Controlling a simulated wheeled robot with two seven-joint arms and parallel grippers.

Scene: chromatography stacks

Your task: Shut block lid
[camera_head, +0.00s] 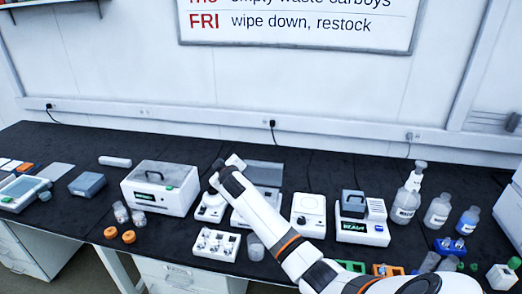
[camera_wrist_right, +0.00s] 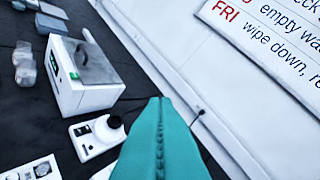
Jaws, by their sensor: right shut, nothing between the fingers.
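A white block unit (camera_head: 241,217) stands mid-bench, partly hidden behind my right arm. Its grey lid (camera_head: 265,172) stands raised at the back, tilted up and open. My right gripper (camera_wrist_right: 160,104) shows teal fingers pressed together with nothing between them. In the head view the right hand is over the left side of the unit, near the raised lid; its fingertips are hidden there. I cannot tell whether it touches the lid. My left gripper is not in view.
A small round-topped device (camera_head: 210,207) is beside the unit. A vial rack (camera_head: 216,244) lies in front. A white plate device (camera_head: 308,216) and a display unit (camera_head: 362,232) stand right.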

